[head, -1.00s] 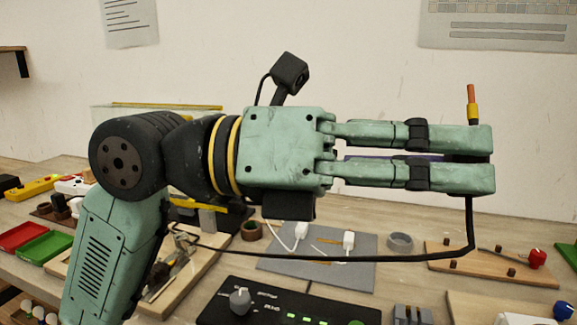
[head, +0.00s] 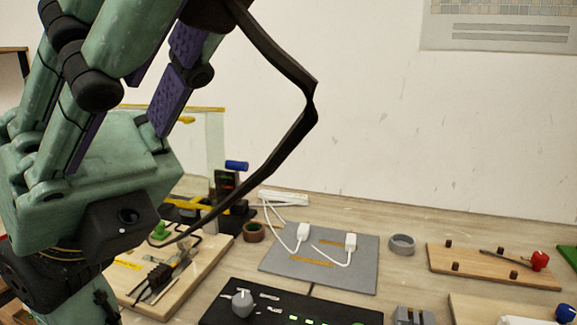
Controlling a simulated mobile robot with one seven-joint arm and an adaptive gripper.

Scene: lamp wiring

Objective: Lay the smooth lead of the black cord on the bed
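My gripper (head: 185,30) is at the upper left with its fingers pointing up and purple pads showing. Its fingertips are cut off by the top edge. The black cord (head: 291,72) comes down from beside the fingertips, bends sharply in the air at the right, and runs back down left to the wooden board (head: 200,262). Its upper end hangs from the gripper, which appears shut on it. The cord's lead end is out of view. I cannot tell which thing is the bed.
A grey mat (head: 278,266) with white plugs lies mid-table, with a black control box (head: 265,310) in front. A grey ring (head: 402,244) and a pegged wooden board (head: 455,257) stand at right. A brown ring (head: 254,232) and a blue-topped item (head: 237,165) are left of the mat.

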